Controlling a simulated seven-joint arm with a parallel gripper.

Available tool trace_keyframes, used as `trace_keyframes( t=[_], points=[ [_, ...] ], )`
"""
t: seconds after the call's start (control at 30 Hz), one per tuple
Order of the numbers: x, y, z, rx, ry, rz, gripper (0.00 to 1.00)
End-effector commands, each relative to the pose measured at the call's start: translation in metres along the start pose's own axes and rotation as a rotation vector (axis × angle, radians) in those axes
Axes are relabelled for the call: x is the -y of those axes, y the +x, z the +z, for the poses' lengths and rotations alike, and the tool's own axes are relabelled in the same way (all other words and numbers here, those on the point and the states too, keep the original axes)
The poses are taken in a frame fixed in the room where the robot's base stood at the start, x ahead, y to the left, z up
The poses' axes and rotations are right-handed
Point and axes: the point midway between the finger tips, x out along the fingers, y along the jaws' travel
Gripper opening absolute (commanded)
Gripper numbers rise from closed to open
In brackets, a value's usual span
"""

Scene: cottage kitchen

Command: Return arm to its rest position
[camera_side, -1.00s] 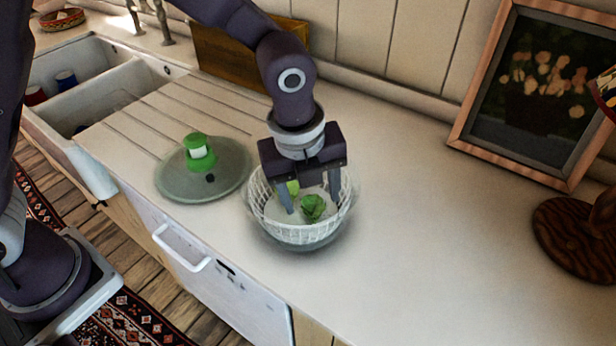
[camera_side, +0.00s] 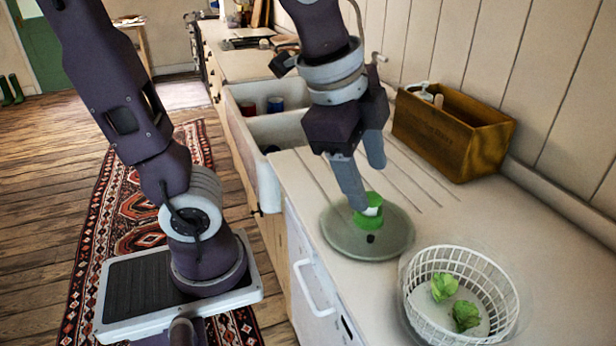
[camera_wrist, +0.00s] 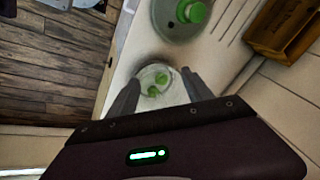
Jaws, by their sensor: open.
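My gripper (camera_side: 368,186) is open and empty. In the side view its fingers hang in front of the lid's green knob (camera_side: 371,207). In the wrist view, my gripper (camera_wrist: 160,78) has the small, distant basket framed between its fingers, so it is held well above the counter. The white mesh basket (camera_side: 410,302) sits in a clear bowl on the counter and holds two green sprout-like vegetables (camera_side: 443,287) (camera_side: 466,315). The round translucent lid (camera_side: 340,238) lies flat on the drainboard beside the basket.
A wooden box (camera_side: 455,135) stands at the back against the panelled wall. A white double sink (camera_side: 270,150) with cups in it lies behind my gripper. A patterned rug (camera_side: 110,235) covers part of the floor. The counter right of the basket is clear.

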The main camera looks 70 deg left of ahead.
Motion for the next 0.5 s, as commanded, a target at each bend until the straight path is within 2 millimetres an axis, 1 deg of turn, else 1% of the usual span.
trace_keyframes(
  t=[0.03,0.1,0.2,0.3,0.5],
  points=[
    [-0.006,-0.01,0.025,-0.026,-0.218,-0.03,0.59],
    [-0.017,-0.015,0.052,-0.063,-0.508,-0.049,0.59],
    [-0.03,-0.016,0.073,-0.101,-0.77,-0.059,0.59],
    [-0.036,-0.015,0.08,-0.117,-0.873,-0.058,0.59],
    [-0.036,-0.015,0.08,-0.117,-0.88,-0.057,0.59]
  ],
)
